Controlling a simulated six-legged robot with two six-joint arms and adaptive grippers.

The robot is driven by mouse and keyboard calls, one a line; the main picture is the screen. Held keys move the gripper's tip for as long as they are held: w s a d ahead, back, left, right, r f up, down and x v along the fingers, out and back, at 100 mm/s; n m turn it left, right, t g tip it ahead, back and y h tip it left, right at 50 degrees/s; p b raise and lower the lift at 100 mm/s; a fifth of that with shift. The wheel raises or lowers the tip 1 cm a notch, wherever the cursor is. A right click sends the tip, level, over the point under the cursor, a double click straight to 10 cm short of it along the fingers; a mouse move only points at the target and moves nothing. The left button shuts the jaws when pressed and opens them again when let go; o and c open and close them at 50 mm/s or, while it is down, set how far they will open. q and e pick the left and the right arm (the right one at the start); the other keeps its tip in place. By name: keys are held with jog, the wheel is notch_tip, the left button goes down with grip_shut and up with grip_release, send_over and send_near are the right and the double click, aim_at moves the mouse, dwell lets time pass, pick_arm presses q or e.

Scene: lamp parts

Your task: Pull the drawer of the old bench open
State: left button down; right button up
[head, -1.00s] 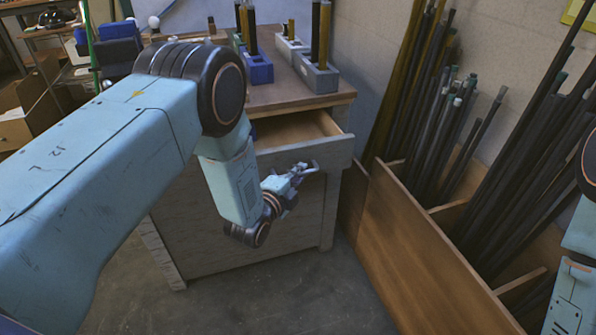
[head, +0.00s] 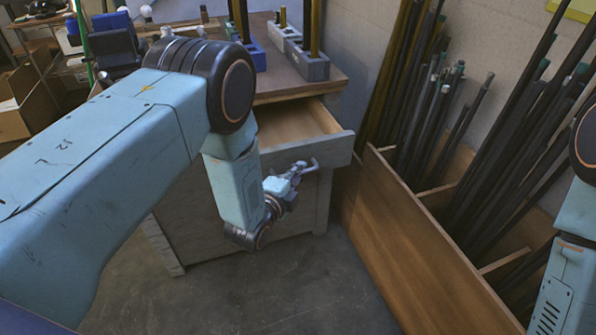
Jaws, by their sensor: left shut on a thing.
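The old bench (head: 275,82) is a worn grey cabinet with a brown wooden top. Its drawer (head: 340,146) stands partly open under the top, and its bare wooden inside shows. My left gripper (head: 306,168) is at the drawer's front and is shut on the drawer's handle (head: 314,163), which it partly hides. My left arm covers the left part of the bench and drawer. Part of my right arm shows at the right edge, but its gripper is out of view.
Grey and blue blocks holding upright rods (head: 308,65) stand on the bench top. A wooden rack (head: 400,225) full of dark poles stands close at the right. The concrete floor (head: 280,290) in front of the bench is clear.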

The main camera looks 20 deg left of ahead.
pick_arm(q)
jog(key=c, duration=1.4)
grip_release()
jog(key=shift+s, duration=0.15)
jog(key=v, duration=1.1)
jog(key=shift+s, duration=0.4)
